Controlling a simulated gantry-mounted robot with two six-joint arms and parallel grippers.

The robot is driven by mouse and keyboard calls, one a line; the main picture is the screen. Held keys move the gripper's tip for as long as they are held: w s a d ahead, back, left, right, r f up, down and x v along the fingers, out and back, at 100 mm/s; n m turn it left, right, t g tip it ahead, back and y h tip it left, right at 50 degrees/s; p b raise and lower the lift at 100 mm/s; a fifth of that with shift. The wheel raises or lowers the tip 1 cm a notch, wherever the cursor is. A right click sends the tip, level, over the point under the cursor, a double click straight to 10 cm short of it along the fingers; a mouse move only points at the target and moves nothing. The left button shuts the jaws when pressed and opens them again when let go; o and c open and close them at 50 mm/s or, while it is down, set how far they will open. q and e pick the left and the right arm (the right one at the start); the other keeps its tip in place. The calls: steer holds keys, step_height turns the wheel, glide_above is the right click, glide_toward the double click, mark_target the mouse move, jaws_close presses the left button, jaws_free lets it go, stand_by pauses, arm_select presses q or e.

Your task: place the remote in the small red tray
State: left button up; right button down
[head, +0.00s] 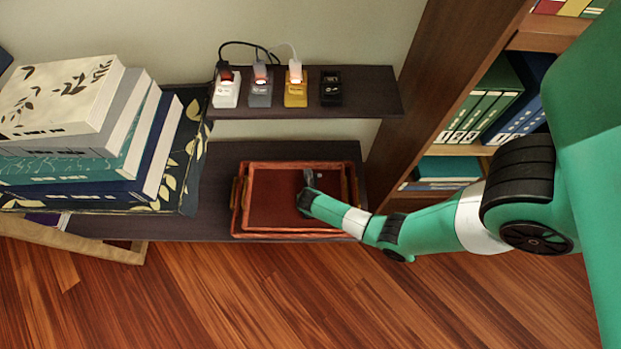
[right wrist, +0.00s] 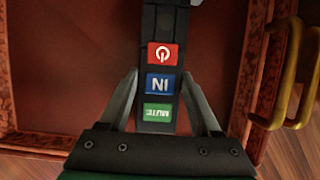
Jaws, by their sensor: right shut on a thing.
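The black remote (right wrist: 158,30) has red, blue and green buttons on its face in the right wrist view. My right gripper (right wrist: 159,76) is shut on it, one finger along each side. In the head view the remote's end (head: 309,177) shows past the gripper (head: 306,195), over the red tray (head: 275,200). The small red tray has a patterned rim (right wrist: 258,60) and seems to sit in or on a slightly larger red tray (head: 236,222). I cannot tell whether the remote touches the tray floor. My left gripper is not in view.
The trays stand on a low dark shelf (head: 215,200). Above it, a narrow shelf (head: 375,95) holds several small switch blocks with plugs. A book stack (head: 70,130) stands at left, a bookcase (head: 445,90) at right. Brass handles (right wrist: 290,75) flank the tray.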

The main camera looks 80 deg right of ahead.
steer(key=shift+f, duration=0.1)
steer(key=shift+c, duration=0.5)
jaws_free()
steer(key=w+p+v, duration=0.1)
steer(key=p+v, duration=0.7)
steer(key=v, duration=0.4)
steer(key=shift+s+p, duration=0.35)
steer(key=shift+s, duration=0.1)
